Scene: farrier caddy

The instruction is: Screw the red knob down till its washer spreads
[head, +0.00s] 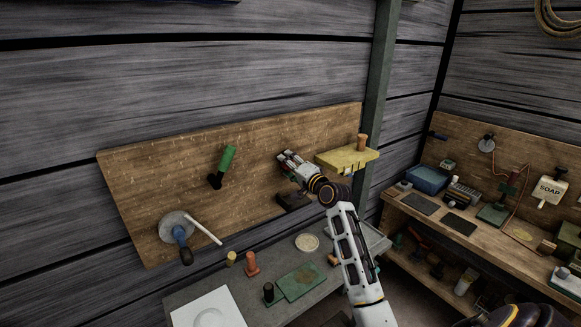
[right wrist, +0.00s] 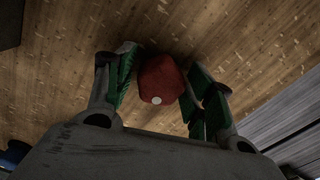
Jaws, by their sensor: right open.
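The red knob (right wrist: 160,80) shows in the right wrist view, rounded with a pale dot on its face, in front of the wooden board. My right gripper (right wrist: 163,66) is open, with one green-padded finger on each side of the knob. A narrow gap shows at the left finger; whether the right finger touches it I cannot tell. In the head view my right gripper (head: 287,158) is at the middle of the board and largely covers the knob. The washer is hidden. My left gripper is not in view.
The board (head: 130,180) also carries a green handle (head: 227,158), a crank disc (head: 176,226) and a yellow shelf (head: 346,158) close right of my gripper. Below, the bench holds a green mat (head: 301,281), pegs and a white plate (head: 208,309).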

